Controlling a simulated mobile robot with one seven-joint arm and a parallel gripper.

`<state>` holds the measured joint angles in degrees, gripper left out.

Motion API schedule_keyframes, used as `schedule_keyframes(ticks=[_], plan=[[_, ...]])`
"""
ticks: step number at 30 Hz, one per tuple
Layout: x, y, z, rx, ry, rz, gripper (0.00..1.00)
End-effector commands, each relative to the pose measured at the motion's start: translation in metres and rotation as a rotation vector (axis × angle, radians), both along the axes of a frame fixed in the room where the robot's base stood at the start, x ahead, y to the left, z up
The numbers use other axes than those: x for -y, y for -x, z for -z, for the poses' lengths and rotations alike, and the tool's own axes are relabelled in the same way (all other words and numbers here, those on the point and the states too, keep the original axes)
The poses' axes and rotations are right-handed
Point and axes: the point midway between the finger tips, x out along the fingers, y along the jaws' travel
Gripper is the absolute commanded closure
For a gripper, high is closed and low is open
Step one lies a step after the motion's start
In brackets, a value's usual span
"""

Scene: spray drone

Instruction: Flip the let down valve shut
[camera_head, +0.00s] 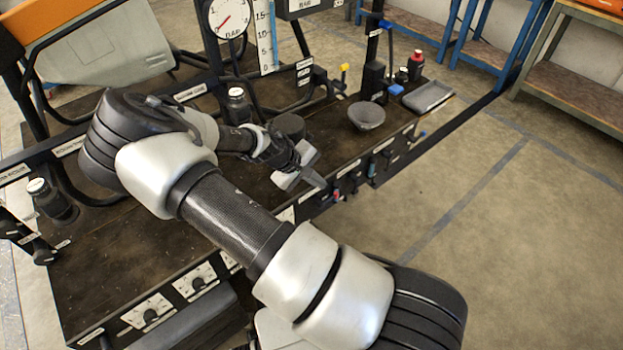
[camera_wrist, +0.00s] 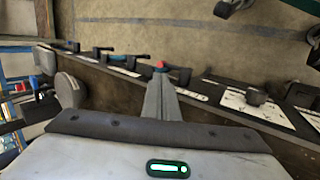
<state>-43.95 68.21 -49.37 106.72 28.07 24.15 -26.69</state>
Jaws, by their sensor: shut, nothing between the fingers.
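My gripper (camera_head: 312,178) is shut and empty at the front edge of the dark bench. In the wrist view its closed grey fingers (camera_wrist: 162,98) point at the bench's front panel. A small red-tipped control (camera_wrist: 160,65) shows just beyond the fingertips; I cannot tell whether they touch. It also shows in the head view (camera_head: 337,195), below and right of the gripper. Several small lever valves (camera_wrist: 130,60) line the same panel, some with blue handles. The labels are too small to read, so I cannot tell which is the let down valve.
Knobs on white plates (camera_head: 152,309) line the nearer front panel. The floor (camera_head: 480,200) right of the bench is clear.

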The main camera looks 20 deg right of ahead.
Motion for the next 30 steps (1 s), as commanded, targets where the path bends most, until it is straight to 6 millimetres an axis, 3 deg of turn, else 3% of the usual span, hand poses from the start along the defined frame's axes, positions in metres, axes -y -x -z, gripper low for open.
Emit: schedule_keyframes(ticks=[1,6,12,30], plan=[[0.007,0.000,0.013,-0.003,0.002,0.002,1.00],[0.025,-0.003,0.039,-0.001,0.000,0.002,1.00],[0.037,-0.005,0.056,-0.001,0.000,0.000,1.00],[0.040,-0.006,0.059,-0.004,-0.017,0.001,1.00]])
